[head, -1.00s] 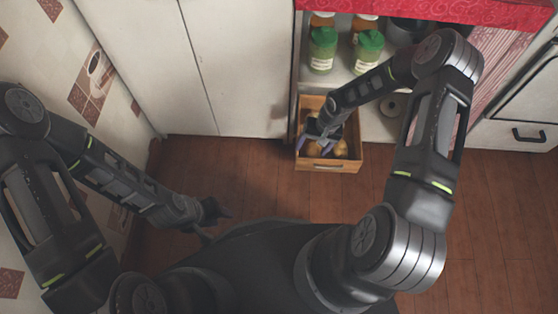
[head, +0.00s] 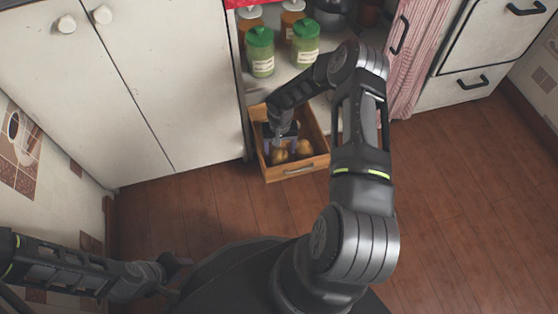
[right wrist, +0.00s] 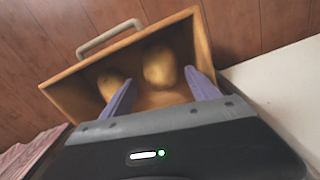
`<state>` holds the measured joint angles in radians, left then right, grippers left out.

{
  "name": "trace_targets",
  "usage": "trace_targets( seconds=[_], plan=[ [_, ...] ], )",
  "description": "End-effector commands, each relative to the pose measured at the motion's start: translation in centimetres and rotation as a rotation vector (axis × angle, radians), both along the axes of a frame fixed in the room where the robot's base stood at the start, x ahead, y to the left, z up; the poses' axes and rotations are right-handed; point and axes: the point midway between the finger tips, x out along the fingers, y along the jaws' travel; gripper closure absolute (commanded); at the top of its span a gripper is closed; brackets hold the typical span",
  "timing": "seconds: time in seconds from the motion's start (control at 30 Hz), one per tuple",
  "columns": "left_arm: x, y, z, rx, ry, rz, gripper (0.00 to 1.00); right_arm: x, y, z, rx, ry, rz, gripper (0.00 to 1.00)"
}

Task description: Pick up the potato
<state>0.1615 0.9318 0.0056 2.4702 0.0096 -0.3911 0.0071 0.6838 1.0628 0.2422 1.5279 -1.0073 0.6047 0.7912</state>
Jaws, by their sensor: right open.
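Two brown potatoes lie in a wooden drawer-like box (head: 322,128). In the head view one potato (head: 279,156) is at the left and the other potato (head: 304,148) at the right. In the right wrist view one potato (right wrist: 160,68) lies between and beyond the finger tips, and the other potato (right wrist: 111,84) is beside the left finger. My right gripper (right wrist: 160,88) is open and empty, with its purple fingers reaching into the box. The arm partly hides the box in the head view. My left gripper (head: 178,272) is low at the left, away from the box; its jaws are unclear.
The box has a metal handle (head: 299,170) on its front. Green-lidded jars (head: 260,55) stand on the shelf behind it. White cabinet doors (head: 170,80) are to the left. The wooden floor (head: 450,200) at the right is clear.

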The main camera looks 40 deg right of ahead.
Motion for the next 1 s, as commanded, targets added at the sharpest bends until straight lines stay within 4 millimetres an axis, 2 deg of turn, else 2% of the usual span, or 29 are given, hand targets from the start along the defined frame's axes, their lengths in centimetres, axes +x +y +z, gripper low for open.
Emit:
trace_targets(
  seconds=[0.37,0.6,0.7,1.0],
  plan=[
    [0.1,0.0,-0.4,0.000,-0.002,0.001,0.62,0.0,0.0,-0.7,0.001,0.000,0.000,0.30],
    [0.4,-0.1,-2.6,0.002,-0.011,0.005,0.62,-0.4,0.4,-4.1,0.001,0.000,-0.001,0.30],
    [0.5,0.0,-3.0,0.002,-0.012,0.007,0.62,-0.4,0.4,-5.2,0.001,0.000,-0.001,0.30],
    [0.5,0.0,-2.9,0.001,-0.013,0.007,0.62,-0.3,0.3,-5.4,-0.001,-0.002,-0.001,0.30]
  ],
)
